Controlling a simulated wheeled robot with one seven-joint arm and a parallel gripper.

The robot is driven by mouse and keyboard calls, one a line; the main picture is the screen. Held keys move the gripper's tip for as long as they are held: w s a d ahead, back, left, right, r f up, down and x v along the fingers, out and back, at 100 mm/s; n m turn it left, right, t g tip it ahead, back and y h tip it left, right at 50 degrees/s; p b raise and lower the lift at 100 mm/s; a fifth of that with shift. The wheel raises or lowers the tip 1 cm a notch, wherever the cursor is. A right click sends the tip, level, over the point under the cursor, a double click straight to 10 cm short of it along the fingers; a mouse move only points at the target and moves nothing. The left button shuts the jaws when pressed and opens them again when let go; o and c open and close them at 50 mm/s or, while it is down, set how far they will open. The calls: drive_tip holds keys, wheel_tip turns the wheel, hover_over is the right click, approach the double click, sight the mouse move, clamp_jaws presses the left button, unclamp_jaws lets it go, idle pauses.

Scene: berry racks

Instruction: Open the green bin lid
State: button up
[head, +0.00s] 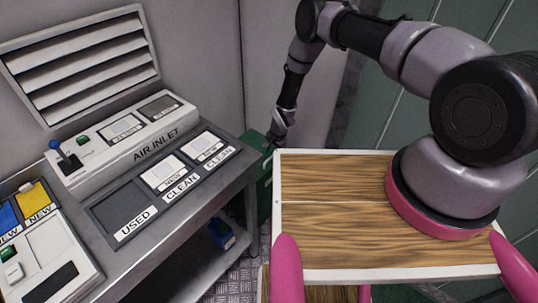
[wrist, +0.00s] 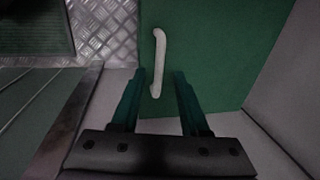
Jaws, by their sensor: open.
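The green bin lid (wrist: 215,55) fills the middle and right of the wrist view, with a pale bar handle (wrist: 157,62) near its left edge. My gripper (wrist: 158,90) is open, and its two dark green fingers stand on either side of the handle's lower end in the picture. I cannot tell how far above the lid the fingertips are. In the head view a small part of the green bin (head: 262,205) shows between the grey bench and my wooden deck. My arm reaches down behind the deck, and its fingertips are hidden there.
A grey bench (head: 235,172) with an AIR INLET panel (head: 120,145) and labelled slots stands at the left. A blue object (head: 221,233) is on its lower level. Walls stand close behind the bin. Metal tread floor (wrist: 105,30) shows beside the lid.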

drive_tip(key=shift+f, duration=0.45)
drive_tip(key=shift+c, duration=0.3)
clamp_jaws()
drive_tip(key=shift+w, duration=0.1)
drive_tip(key=shift+w+a+r, duration=0.1)
drive_tip(key=shift+a, duration=0.1)
idle(0.6)
